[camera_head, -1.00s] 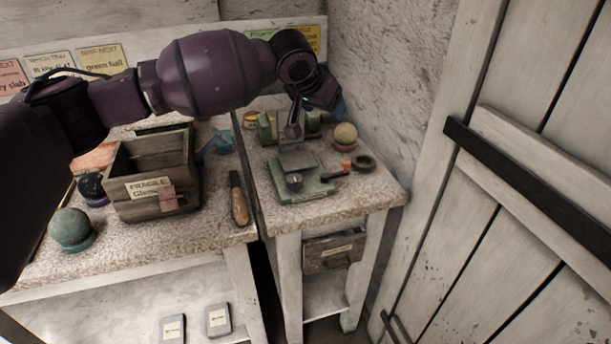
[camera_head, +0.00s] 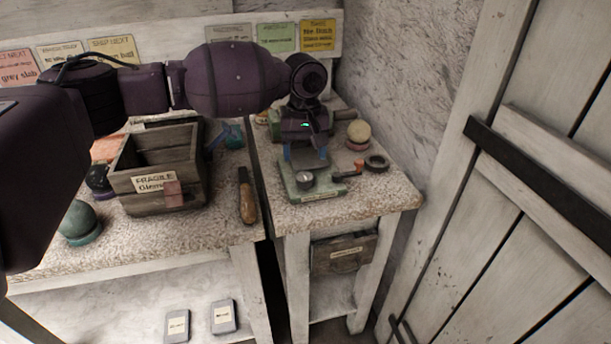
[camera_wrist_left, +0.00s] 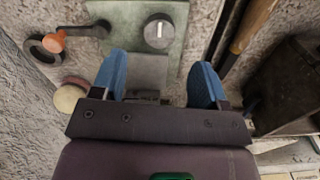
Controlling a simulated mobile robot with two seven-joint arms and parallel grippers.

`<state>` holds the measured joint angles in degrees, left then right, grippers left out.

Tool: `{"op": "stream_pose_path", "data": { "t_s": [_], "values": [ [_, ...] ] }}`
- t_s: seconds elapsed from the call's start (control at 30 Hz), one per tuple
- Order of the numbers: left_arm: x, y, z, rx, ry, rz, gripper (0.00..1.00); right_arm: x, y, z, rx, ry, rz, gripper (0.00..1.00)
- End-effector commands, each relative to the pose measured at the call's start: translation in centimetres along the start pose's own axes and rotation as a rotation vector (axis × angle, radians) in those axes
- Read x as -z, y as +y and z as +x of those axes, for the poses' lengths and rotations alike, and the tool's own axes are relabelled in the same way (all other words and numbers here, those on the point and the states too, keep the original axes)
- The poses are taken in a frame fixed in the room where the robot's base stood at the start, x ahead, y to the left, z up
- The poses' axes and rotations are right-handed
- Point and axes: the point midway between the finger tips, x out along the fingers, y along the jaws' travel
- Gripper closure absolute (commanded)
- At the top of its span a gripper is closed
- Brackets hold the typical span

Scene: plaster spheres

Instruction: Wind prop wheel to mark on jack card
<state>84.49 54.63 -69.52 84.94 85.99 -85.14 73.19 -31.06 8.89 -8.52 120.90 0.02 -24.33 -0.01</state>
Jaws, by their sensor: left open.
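A green jack-like device (camera_head: 300,193) with a round dial knob (camera_head: 305,179) stands on the small right table. A dark arm with an orange knob (camera_head: 358,166) sticks out at its right. I cannot tell which part is the prop wheel. In the left wrist view the dial (camera_wrist_left: 158,31) has a white pointer. My left gripper (camera_head: 305,156) is open above the device's rear. Its blue fingers (camera_wrist_left: 160,82) stand either side of a grey block (camera_wrist_left: 148,72); contact is unclear. A yellow card (camera_head: 318,36) hangs on the back board; its writing is unreadable. My right gripper is out of view.
A dark ring (camera_head: 376,163) and a cream ball (camera_head: 358,132) are right of the device. A wooden-handled tool (camera_head: 246,198) and a wooden crate (camera_head: 150,196) are to the left. A rough wall and a plank door (camera_head: 540,200) bound the right side.

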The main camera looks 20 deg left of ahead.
Motion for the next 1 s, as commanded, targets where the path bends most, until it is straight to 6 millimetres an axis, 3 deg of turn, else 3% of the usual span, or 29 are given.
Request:
{"op": "stream_pose_path", "data": {
  "t_s": [0.03, 0.1, 0.4, 0.87, 1.0],
  "values": [
    [0.0, 0.0, 1.6, 0.005, -0.006, 0.001, 0.32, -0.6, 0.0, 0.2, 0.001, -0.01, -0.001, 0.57],
    [0.0, 0.0, 2.8, 0.004, -0.006, 0.002, 0.32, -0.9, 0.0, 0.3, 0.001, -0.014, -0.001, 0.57],
    [0.0, 0.0, 6.5, 0.001, -0.002, 0.001, 0.32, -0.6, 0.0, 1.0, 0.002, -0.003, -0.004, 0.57],
    [0.0, 0.0, 7.1, -0.001, 0.002, 0.002, 0.32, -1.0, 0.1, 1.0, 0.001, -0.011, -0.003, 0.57],
    [0.0, 0.0, 7.1, -0.001, 0.002, 0.002, 0.54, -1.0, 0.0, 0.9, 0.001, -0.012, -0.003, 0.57]
  ]
}}
